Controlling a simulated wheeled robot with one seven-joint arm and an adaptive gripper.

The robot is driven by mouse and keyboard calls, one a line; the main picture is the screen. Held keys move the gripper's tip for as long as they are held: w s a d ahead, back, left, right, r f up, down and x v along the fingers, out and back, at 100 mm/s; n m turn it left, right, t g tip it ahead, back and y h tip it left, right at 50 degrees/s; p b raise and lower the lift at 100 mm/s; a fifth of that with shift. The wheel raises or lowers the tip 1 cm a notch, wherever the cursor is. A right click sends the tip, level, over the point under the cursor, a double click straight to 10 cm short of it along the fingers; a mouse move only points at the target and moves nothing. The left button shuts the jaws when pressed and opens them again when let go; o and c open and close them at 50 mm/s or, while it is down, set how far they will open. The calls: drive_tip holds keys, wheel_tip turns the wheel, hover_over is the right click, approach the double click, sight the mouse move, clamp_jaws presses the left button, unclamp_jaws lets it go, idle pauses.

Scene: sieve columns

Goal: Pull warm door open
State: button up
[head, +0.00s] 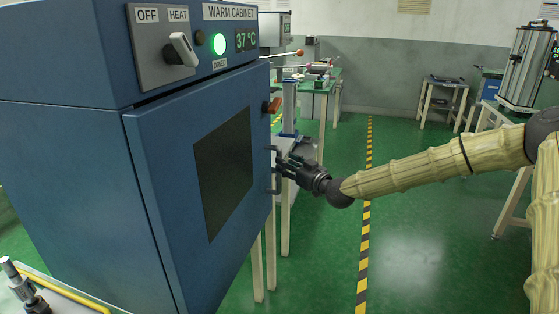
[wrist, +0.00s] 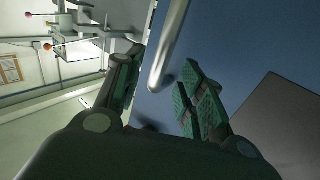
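The warm cabinet (head: 60,150) is a large blue box at the left of the head view. Its blue door (head: 165,170) has a dark window and an upright bar handle (head: 275,152) near its right edge. I cannot tell whether the door stands slightly ajar. My gripper (head: 282,168) is at the handle, reaching in from the right. In the wrist view the grey handle bar (wrist: 167,50) runs between my two spread fingers (wrist: 158,85), with gaps visible at its sides. The gripper is open; contact with the bar is unclear.
A control panel (head: 160,45) with a lever under HEAT, a lit green lamp (head: 219,44) and a 37 °C display (head: 246,40) sits above the door. A small orange-brown piece (head: 271,106) sticks out at the door's upper right. Green floor (head: 415,230) right of the cabinet is clear.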

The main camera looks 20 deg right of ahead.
drive_tip(key=shift+x, duration=2.4)
drive_tip(key=shift+c, duration=0.3)
clamp_jaws()
